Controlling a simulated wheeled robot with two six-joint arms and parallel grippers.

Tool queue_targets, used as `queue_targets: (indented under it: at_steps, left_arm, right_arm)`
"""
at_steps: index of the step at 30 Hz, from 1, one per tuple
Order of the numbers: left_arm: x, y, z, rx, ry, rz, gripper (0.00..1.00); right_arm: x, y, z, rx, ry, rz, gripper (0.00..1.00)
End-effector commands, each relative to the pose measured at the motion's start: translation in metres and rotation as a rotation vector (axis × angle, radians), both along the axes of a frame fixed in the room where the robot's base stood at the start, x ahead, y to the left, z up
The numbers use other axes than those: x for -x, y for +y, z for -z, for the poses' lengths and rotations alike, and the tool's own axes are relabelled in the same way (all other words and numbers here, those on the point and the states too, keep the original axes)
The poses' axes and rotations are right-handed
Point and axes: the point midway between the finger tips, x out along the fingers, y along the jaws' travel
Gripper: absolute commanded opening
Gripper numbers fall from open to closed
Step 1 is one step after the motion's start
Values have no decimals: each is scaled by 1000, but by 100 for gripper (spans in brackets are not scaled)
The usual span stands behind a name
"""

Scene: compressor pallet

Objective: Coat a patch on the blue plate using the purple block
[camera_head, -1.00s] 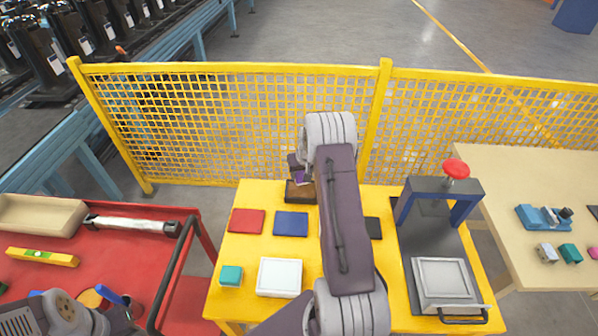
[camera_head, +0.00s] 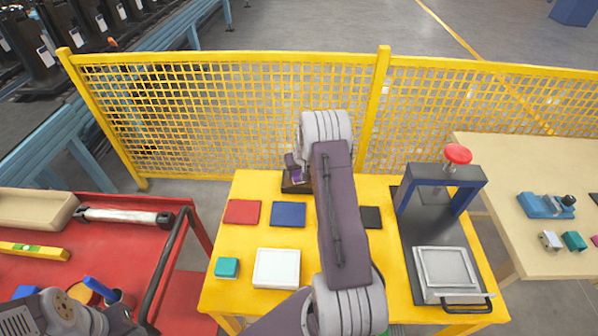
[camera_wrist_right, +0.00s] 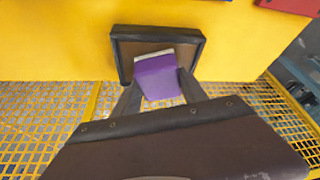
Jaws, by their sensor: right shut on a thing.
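The blue plate (camera_head: 288,215) lies flat on the yellow table between a red plate (camera_head: 242,212) and my right arm. My right gripper (camera_wrist_right: 158,92) is shut on the purple block (camera_wrist_right: 158,78), which has a pale strip along its far edge. The block is over a dark-rimmed tray with a brown inside (camera_wrist_right: 122,57); I cannot tell whether it touches the bottom. In the head view the tray (camera_head: 296,189) is at the table's back edge, behind the blue plate, and partly hidden by the gripper. Only links of my left arm show; its gripper is out of view.
A black plate (camera_head: 371,217) lies right of my arm. A white square dish (camera_head: 277,268) and teal block (camera_head: 227,267) are in front. A press with a red knob (camera_head: 458,154) stands right. A yellow mesh fence (camera_head: 220,120) rises behind the table.

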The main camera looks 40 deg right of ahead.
Motion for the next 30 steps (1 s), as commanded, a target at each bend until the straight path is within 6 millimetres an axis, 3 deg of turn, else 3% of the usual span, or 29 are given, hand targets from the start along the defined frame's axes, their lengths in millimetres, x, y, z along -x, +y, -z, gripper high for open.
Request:
queue_targets:
  at_steps: [30]
  left_arm:
    - [0, 0, 9, 0, 0, 0, 36]
  right_arm:
    - [0, 0, 10, 0, -1, 0, 17]
